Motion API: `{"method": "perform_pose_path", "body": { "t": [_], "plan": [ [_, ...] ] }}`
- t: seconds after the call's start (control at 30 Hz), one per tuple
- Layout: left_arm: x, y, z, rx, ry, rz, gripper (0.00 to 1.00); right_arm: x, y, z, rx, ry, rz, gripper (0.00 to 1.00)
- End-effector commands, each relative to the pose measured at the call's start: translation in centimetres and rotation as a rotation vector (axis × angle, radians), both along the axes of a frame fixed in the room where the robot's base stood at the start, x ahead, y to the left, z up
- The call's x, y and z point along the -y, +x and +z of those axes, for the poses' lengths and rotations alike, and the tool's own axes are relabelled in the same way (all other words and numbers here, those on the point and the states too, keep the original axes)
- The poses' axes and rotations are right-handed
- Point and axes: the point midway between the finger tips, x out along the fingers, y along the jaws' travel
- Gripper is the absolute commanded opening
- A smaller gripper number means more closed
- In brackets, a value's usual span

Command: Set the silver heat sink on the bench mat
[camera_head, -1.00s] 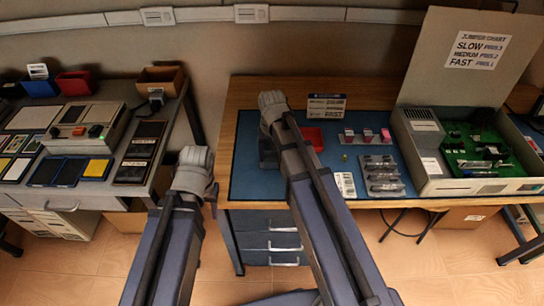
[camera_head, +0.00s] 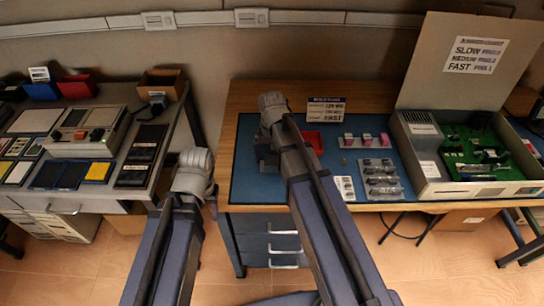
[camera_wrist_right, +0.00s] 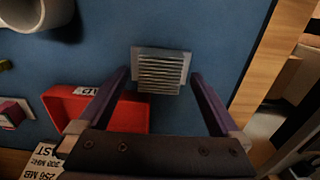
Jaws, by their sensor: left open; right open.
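The silver heat sink (camera_wrist_right: 160,70), a ribbed square block, shows in the right wrist view on the blue bench mat (camera_wrist_right: 225,35). My right gripper (camera_wrist_right: 160,78) is open, with one finger on each side of the heat sink and visible gaps between. In the head view my right gripper (camera_head: 266,155) is low over the left part of the mat (camera_head: 245,190); the heat sink cannot be made out there. My left gripper (camera_head: 210,196) is left of the bench's front left corner, mostly hidden by its own wrist; I see nothing in it.
A red tray (camera_head: 313,142) lies close to the right gripper, with a small sign (camera_head: 326,108) behind. Pink-marked pieces (camera_head: 366,140) and clear packs (camera_head: 381,180) lie farther right. An open computer case (camera_head: 425,150) stands at the right. Another bench (camera_head: 95,205) is at the left.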

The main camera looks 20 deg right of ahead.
Motion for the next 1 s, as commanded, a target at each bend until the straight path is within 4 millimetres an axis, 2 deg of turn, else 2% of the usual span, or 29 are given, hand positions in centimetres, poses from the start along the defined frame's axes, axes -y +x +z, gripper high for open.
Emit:
{"method": "perform_pose_path", "body": {
  "t": [0.03,0.6,0.77,0.93,1.0],
  "plan": [
    [0.0,0.0,1.1,0.0,0.0,0.0,0.5,0.0,0.0,1.1,0.0,0.0,0.0,1.0],
    [0.0,0.0,9.7,0.0,0.0,0.0,0.5,0.0,0.0,9.7,0.0,0.0,0.0,1.0],
    [0.0,0.0,10.9,0.0,0.0,0.0,0.5,0.0,0.0,10.9,0.0,0.0,0.0,1.0],
    [0.0,0.0,11.0,0.0,0.0,0.0,0.5,-0.1,-0.1,11.0,0.0,0.0,0.002,1.0],
    [0.0,0.0,10.9,0.0,0.0,0.0,0.5,-0.9,-0.9,10.9,-0.003,-0.004,0.029,1.0]
  ]
}}
